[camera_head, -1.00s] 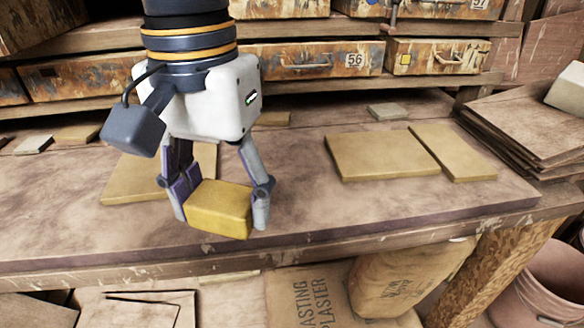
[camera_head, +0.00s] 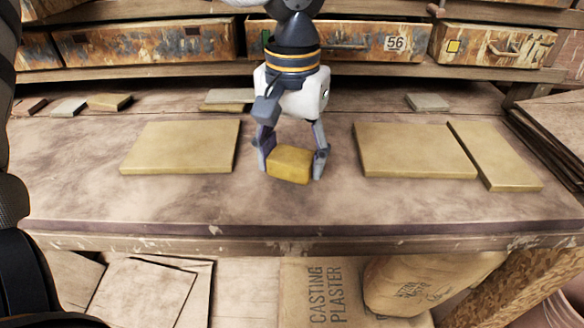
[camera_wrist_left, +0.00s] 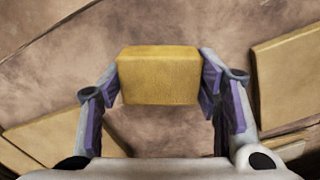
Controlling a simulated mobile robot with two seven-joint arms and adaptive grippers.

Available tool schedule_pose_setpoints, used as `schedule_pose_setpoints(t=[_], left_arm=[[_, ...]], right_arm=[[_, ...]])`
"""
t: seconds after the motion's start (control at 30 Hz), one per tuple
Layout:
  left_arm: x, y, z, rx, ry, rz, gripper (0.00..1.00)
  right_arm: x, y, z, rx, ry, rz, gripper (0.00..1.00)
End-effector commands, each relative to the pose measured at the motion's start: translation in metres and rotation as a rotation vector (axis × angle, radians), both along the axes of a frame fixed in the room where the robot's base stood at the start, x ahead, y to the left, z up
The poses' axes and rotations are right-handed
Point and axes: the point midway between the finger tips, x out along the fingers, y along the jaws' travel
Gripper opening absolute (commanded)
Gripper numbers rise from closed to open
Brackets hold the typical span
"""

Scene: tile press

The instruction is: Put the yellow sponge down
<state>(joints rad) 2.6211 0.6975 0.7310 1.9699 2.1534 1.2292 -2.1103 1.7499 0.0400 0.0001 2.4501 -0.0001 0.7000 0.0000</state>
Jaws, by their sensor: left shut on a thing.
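The yellow sponge (camera_head: 290,164) is a small block held between the fingers of my left gripper (camera_head: 291,160), over the middle of the workbench (camera_head: 300,212). In the left wrist view the sponge (camera_wrist_left: 158,75) sits level between the purple-padded fingertips, one on each end. My left gripper is shut on it. I cannot tell whether the sponge's underside touches the bench or hangs just above it. My right gripper does not show.
A square tan slab (camera_head: 182,147) lies left of the gripper. A wider slab (camera_head: 415,150) and a narrow slab (camera_head: 494,155) lie to the right. Small tiles and a shelf of drawers (camera_head: 340,40) stand behind. The bench front is clear.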

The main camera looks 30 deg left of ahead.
Motion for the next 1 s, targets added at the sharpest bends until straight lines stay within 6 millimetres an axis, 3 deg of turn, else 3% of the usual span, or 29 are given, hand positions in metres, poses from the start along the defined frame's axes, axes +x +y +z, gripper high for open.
schedule_pose_setpoints(t=[0.13, 0.5, 0.53, 0.6, 1.0], left_arm=[[-0.002, 0.000, -0.024, 0.001, 0.002, 0.000, 0.35], [-0.002, 0.000, -0.031, 0.000, 0.003, 0.000, 0.35], [-0.002, 0.000, -0.031, 0.000, 0.003, 0.000, 0.60], [-0.002, 0.000, -0.031, 0.000, 0.002, 0.000, 0.76], [-0.001, 0.000, -0.022, -0.001, -0.001, 0.002, 0.78]], right_arm=[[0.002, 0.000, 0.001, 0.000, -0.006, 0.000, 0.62], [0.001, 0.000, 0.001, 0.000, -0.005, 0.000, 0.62], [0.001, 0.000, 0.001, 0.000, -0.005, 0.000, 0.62], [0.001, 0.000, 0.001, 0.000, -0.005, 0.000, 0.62], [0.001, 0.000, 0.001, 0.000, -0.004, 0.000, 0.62]])
